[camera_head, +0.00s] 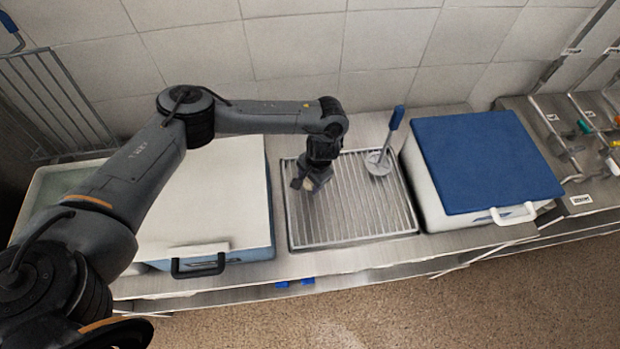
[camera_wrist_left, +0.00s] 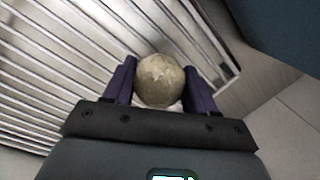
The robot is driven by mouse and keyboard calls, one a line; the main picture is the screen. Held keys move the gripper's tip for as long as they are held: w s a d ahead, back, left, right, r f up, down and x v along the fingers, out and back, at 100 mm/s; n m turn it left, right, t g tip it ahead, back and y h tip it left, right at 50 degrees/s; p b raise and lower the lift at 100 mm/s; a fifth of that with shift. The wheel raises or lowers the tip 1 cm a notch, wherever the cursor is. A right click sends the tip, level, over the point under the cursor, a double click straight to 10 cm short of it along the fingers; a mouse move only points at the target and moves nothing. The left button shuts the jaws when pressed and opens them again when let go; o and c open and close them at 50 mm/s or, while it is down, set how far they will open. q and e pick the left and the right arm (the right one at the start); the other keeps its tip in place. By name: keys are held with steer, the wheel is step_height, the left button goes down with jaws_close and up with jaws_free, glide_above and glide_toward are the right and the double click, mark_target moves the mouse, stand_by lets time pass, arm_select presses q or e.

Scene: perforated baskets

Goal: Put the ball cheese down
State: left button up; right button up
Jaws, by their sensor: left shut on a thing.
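The ball cheese (camera_wrist_left: 160,80) is round, mottled and yellowish-grey. In the left wrist view it sits between the two fingers of my left gripper (camera_wrist_left: 160,88), which is shut on it. In the head view my left gripper (camera_head: 308,182) is over the left part of the metal drain grate (camera_head: 350,215), with a small pale part of the cheese (camera_head: 311,184) showing at its tip. Whether the cheese touches the grate bars cannot be told. My right gripper is not in view.
A blue-handled tool with a round metal disc (camera_head: 378,162) is at the grate's back right. The grate's front and right are clear.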

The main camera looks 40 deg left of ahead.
arm_select(q)
steer(key=shift+f, duration=0.2)
steer(key=o, duration=1.1)
steer(key=shift+c, duration=0.2)
steer(key=shift+r, duration=0.45)
steer(key=r+p, duration=0.1)
steer(key=r, duration=0.2)
steer(key=d+r+p, duration=0.1)
steer(key=r, duration=0.3)
steer(key=w+r+p, duration=0.1)
steer(key=r, duration=0.3)
steer(key=shift+d+p, duration=0.3)
steer(key=shift+d+r, duration=0.1)
steer(key=shift+r, duration=0.5)
